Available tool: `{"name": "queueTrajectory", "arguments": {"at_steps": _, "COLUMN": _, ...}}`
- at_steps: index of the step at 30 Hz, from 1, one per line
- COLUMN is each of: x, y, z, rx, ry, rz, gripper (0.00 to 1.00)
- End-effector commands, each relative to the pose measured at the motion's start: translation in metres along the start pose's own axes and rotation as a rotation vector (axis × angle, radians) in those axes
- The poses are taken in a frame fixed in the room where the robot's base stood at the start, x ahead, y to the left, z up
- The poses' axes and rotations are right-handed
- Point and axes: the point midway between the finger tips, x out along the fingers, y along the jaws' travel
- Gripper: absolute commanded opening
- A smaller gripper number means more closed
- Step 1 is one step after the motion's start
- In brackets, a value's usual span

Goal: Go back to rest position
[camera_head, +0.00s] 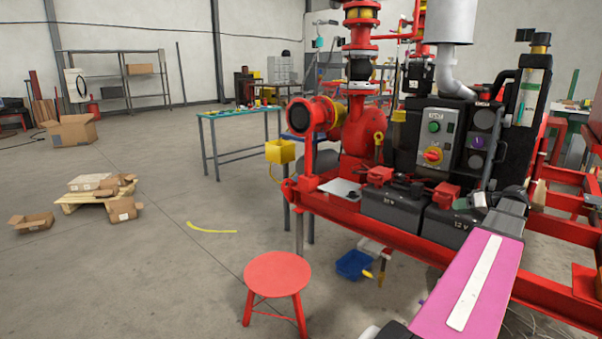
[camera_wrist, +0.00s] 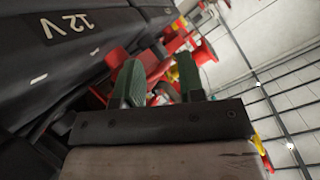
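My gripper (camera_wrist: 160,82) shows in the wrist view with two dark green fingers standing apart and nothing seen between them. In the head view my magenta arm reaches from the bottom right towards the skid, and its end is by the batteries. The gripper's fingers are hard to make out there. A black battery (camera_head: 451,225) marked 12 V stands on the red skid frame close to my gripper. A black 12 V battery (camera_wrist: 75,45) fills the left of the wrist view, beside the fingers. A second battery (camera_head: 392,207) stands to its left in the head view.
A control panel (camera_head: 435,138) with a green button and red-yellow switch rises behind the batteries. The red frame (camera_head: 385,236) edges the skid. A red stool (camera_head: 278,275) and blue bin (camera_head: 354,264) stand in front. Open floor (camera_head: 150,280) lies left, with cardboard boxes on a pallet (camera_head: 90,200).

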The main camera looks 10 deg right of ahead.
Motion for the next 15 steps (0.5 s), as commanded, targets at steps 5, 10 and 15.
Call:
{"name": "queueTrajectory", "arguments": {"at_steps": 5, "x": 0.083, "y": -0.03, "z": 0.033, "rx": 0.084, "ry": -0.147, "rz": 0.018, "gripper": 0.36}}
{"name": "queueTrajectory", "arguments": {"at_steps": 10, "x": 0.149, "y": -0.059, "z": 0.066, "rx": 0.148, "ry": -0.281, "rz": 0.057, "gripper": 0.36}}
{"name": "queueTrajectory", "arguments": {"at_steps": 15, "x": 0.206, "y": -0.091, "z": 0.104, "rx": 0.193, "ry": -0.409, "rz": 0.112, "gripper": 0.36}}
